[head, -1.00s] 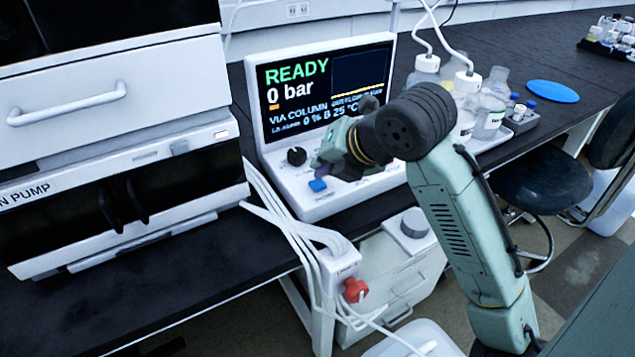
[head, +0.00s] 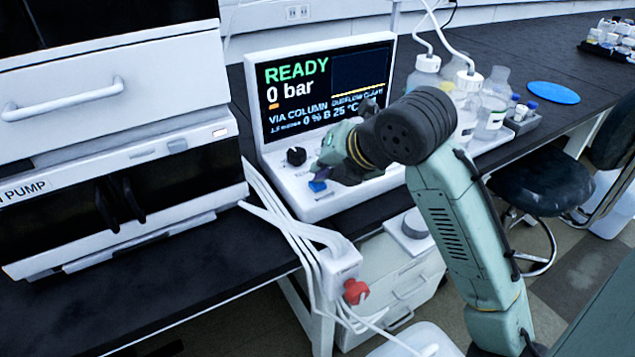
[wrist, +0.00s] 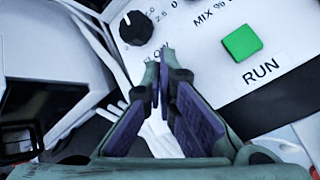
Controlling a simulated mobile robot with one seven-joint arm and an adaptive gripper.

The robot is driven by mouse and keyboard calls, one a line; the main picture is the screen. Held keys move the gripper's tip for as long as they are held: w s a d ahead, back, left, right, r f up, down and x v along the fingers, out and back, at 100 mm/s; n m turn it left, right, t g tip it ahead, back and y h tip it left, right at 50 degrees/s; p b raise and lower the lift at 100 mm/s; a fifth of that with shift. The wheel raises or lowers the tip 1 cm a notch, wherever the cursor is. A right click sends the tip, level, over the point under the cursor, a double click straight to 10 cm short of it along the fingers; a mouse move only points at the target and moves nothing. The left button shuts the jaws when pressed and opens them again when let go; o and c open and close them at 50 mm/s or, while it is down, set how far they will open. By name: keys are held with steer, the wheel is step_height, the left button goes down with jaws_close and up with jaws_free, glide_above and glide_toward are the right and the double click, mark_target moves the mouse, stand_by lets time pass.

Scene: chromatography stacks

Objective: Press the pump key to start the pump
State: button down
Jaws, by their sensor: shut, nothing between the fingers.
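The pump console (head: 300,205) is a white panel with a tilted screen (head: 290,90) that reads READY and 0 bar. In the wrist view my shut, empty fingers (wrist: 159,62) point at the panel beside the FLOW label. A green key (wrist: 241,43) labelled RUN is to their right. The blue key does not show in the wrist view.
A black knob (head: 296,156) stands on the panel close to my fingers; it also shows in the wrist view (wrist: 136,28). White tubes (head: 285,225) run down at the console's left. Bottles (head: 492,105) stand to the right. A pump cabinet (head: 120,190) is at left.

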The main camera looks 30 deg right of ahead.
steer(key=shift+f+b, duration=0.3)
steer(key=shift+f, duration=0.05)
steer(key=shift+r, duration=0.1)
stand_by(0.4)
steer(key=shift+r+p, duration=0.6)
steer(key=shift+r, duration=0.3)
steer(key=shift+r, duration=0.1)
steer(key=shift+r+p, duration=1.65)
steer(key=shift+r, duration=0.75)
steer(key=shift+r, duration=0.1)
